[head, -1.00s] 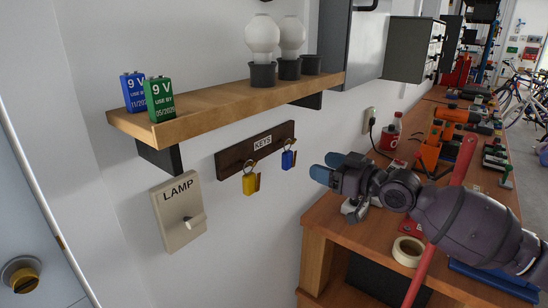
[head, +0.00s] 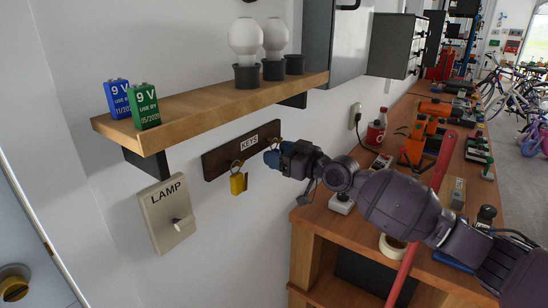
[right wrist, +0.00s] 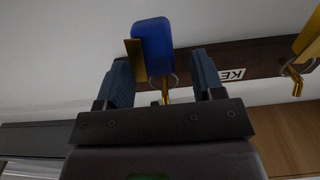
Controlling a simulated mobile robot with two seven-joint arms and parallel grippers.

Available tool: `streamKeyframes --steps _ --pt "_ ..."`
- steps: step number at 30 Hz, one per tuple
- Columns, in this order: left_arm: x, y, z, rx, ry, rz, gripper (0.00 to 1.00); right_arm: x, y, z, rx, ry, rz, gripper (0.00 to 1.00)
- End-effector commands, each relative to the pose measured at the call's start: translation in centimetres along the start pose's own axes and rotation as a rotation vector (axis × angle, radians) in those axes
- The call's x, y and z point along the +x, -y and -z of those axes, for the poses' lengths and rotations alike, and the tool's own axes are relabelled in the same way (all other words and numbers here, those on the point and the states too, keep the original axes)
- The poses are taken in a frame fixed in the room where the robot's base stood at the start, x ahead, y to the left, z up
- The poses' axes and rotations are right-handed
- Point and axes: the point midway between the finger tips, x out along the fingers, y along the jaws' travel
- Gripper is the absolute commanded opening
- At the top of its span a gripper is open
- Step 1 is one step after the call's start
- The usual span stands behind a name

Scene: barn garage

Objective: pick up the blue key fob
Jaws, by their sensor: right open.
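The blue key fob (right wrist: 154,46) hangs from a gold hook on the wooden key rack, seen in the right wrist view. It sits between the two fingers of my open right gripper (right wrist: 158,80), with a gold key beside it. In the head view my right gripper (head: 274,158) is at the rack's right end and hides the blue fob. The rack (head: 222,160), labelled KEYS, is on the wall. My left gripper is not in view.
A yellow fob (head: 238,184) hangs left of my gripper; its hook also shows in the right wrist view. A shelf (head: 205,102) with batteries and bulbs is above. A lamp switch (head: 168,215) is at left, a workbench (head: 318,222) at right.

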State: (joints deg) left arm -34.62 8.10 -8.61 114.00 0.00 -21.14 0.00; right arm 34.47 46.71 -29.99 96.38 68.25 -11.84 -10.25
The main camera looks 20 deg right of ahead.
Motion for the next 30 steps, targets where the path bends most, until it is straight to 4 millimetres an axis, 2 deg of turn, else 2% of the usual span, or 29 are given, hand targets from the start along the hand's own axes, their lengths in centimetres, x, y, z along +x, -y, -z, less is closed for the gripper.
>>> streamKeyframes --steps 4,12,22,30 --pt "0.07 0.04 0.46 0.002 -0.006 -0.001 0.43 1.21 0.02 0.05 0.000 0.000 0.000 0.62" --pt "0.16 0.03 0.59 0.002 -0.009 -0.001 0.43 1.35 0.00 -0.03 0.000 0.001 0.000 0.60" --pt "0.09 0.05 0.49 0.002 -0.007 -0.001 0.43 1.33 0.00 -0.04 0.000 0.001 0.000 0.10" --pt "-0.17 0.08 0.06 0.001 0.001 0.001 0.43 1.33 0.01 0.13 0.000 0.000 0.000 0.09"
